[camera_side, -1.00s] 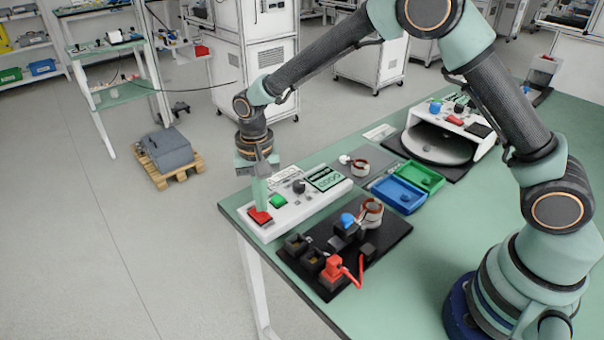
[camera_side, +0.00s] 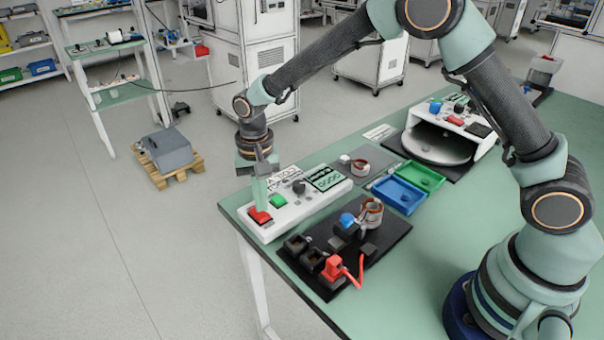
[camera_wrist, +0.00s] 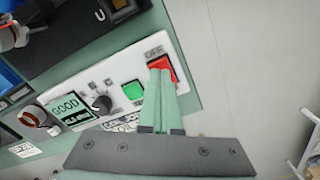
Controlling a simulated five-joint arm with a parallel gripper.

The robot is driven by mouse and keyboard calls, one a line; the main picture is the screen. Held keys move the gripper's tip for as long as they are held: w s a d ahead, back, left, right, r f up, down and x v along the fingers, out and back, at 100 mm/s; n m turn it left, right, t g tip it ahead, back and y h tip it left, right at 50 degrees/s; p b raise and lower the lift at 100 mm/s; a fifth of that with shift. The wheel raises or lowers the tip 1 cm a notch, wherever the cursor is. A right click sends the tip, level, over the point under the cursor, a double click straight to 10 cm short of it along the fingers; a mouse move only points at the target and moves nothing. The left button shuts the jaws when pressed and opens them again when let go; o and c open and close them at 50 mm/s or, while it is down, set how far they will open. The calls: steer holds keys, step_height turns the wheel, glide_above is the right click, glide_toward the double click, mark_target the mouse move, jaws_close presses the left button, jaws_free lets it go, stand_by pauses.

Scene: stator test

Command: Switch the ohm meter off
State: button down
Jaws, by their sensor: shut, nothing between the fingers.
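The ohm meter (camera_side: 291,216) is a white box at the left edge of the green table. It carries a red button (camera_side: 258,216), a green button (camera_side: 279,201), a dark knob (camera_side: 299,187) and a display (camera_side: 324,179). In the wrist view the display (camera_wrist: 69,108) reads "GOOD", and the red button (camera_wrist: 161,66) has "OFF" beside it. My gripper (camera_side: 262,207) is shut and empty, pointing down at the red button. In the wrist view its fingertips (camera_wrist: 159,72) overlap the red button; I cannot tell whether they touch it.
A black fixture (camera_side: 333,283) with a red clamp (camera_side: 333,268) and red lead stands in front of the meter. Blue (camera_side: 399,195) and green (camera_side: 421,176) trays lie behind to the right. A white stand (camera_side: 460,125) is farther back.

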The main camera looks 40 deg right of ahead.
mark_target(264, 214)
steer(key=shift+f, duration=0.95)
stand_by(0.8)
steer(key=shift+r, duration=3.55)
steer(key=s+d+r+n+t, duration=0.1)
steer(key=s+d+r, duration=0.25)
steer(key=r, duration=0.25)
steer(key=s+d+r+n+t, duration=0.2)
steer(key=d+r, duration=0.3)
steer(key=s+d+r+n+t, duration=0.2)
steer(key=s+d, duration=0.5)
steer(key=s, duration=0.4)
steer(key=shift+d+r+n+t, duration=0.25)
steer(key=shift+r+n+t, duration=0.05)
steer(key=shift+r+n, duration=0.25)
